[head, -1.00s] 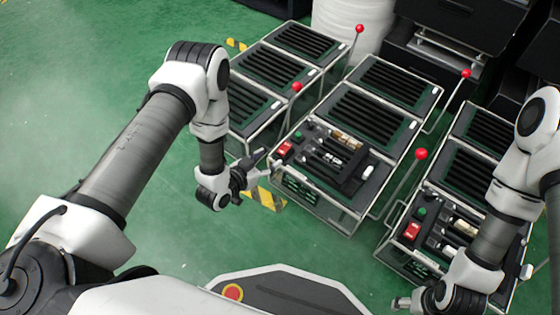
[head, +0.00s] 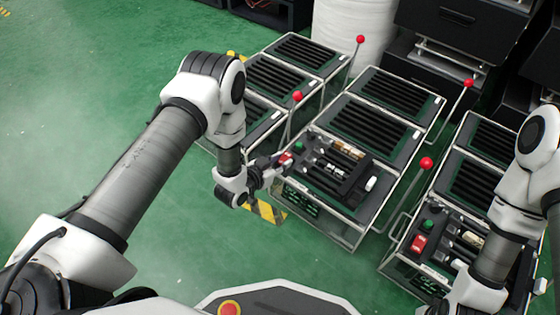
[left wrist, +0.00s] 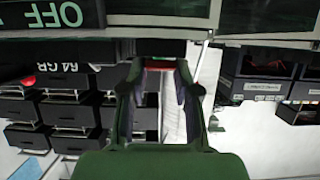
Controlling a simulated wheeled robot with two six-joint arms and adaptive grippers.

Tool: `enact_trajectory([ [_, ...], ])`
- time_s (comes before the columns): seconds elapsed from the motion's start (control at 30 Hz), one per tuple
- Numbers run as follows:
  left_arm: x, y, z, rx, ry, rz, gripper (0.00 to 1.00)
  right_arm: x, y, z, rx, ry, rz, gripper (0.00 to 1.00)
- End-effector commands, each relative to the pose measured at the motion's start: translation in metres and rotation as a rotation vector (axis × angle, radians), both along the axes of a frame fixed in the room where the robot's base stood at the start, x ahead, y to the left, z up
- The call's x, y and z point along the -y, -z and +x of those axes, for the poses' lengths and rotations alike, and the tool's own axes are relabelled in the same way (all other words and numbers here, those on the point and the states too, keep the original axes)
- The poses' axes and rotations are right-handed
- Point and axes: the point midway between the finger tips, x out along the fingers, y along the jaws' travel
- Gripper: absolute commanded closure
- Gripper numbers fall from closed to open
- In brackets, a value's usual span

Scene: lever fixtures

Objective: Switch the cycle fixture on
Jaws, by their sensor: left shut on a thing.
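The middle fixture (head: 330,215) has a dark front panel with a green button (head: 299,146), a red switch (head: 287,158) and several cylinders behind them. My left gripper (head: 281,162) is at its front left corner, shut on the red switch, which it partly hides. In the left wrist view, red (left wrist: 158,64) shows between the fingertips, and an upside-down OFF sign (left wrist: 52,14) is at the upper left. I cannot read which fixture is the cycle one. My right gripper is outside the head view.
A second fixture at the right has a red switch (head: 418,243), a green button (head: 428,225) and a red-balled lever (head: 426,163). Another red-balled lever (head: 297,97) rises left of the middle fixture. Black drawers (head: 445,40) stand behind. Green floor is open at the left.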

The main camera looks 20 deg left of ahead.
Motion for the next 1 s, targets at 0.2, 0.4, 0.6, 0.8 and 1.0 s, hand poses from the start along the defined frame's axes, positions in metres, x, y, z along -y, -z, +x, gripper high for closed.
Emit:
enact_trajectory([
  [0.2, 0.0, -0.005, 0.001, -0.032, -0.001, 0.012, 1.0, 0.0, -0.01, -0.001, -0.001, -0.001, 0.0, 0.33],
  [0.4, 0.001, -0.01, 0.003, -0.123, -0.001, 0.046, 1.0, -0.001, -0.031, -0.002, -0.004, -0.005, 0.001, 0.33],
  [0.6, 0.002, -0.013, 0.005, -0.25, 0.001, 0.093, 1.0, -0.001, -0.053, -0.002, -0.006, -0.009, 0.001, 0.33],
  [0.8, 0.003, -0.013, 0.008, -0.367, 0.001, 0.135, 1.0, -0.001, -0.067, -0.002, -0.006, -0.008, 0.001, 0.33],
  [1.0, 0.003, -0.011, 0.009, -0.443, 0.0, 0.162, 1.0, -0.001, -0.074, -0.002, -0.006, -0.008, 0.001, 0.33],
])
